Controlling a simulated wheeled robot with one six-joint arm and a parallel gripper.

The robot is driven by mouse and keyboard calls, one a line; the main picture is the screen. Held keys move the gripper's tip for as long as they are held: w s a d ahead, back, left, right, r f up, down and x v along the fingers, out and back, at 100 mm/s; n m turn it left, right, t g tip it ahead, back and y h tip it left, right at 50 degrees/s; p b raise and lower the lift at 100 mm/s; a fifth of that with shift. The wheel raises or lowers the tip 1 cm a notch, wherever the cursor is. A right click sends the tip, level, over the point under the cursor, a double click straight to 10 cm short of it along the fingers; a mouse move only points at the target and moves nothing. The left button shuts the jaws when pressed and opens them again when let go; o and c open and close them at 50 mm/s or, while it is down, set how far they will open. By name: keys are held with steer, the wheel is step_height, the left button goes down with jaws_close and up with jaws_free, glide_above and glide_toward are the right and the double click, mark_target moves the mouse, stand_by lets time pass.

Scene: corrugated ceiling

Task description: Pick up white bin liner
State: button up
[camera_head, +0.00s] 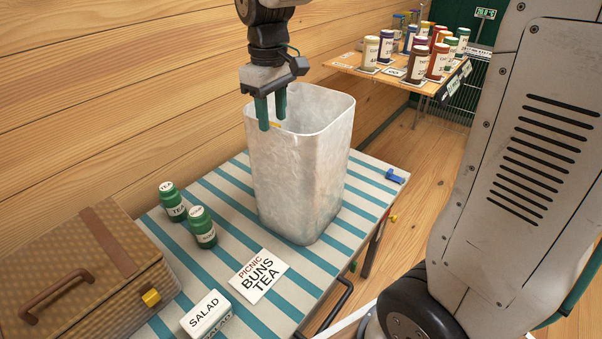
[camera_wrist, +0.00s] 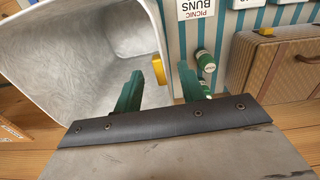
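The white bin liner (camera_head: 300,180) is a tall, open-topped, crinkled white container standing upright on the striped table. In the wrist view its pale inside (camera_wrist: 75,60) fills the left side. A small yellow tab (camera_wrist: 159,68) sits at its rim. My gripper (camera_head: 271,112) points down at the liner's near-left rim, with its green fingers apart. In the wrist view my gripper (camera_wrist: 160,82) has its left finger over the inside and its right finger outside the wall, with the rim between them. Neither finger clearly presses on the wall.
The striped table (camera_head: 358,205) also holds two green jars (camera_head: 187,214), a picnic card (camera_head: 259,275), a white salad box (camera_head: 206,313) and a wicker case (camera_head: 80,270). A wooden wall (camera_head: 120,80) runs close behind. A shelf of jars (camera_head: 420,85) stands at the back right.

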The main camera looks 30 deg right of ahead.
mark_target(274, 124)
steer(key=f, duration=0.5)
steer(key=shift+s+f, duration=0.1)
steer(key=shift+s, duration=0.15)
jaws_close()
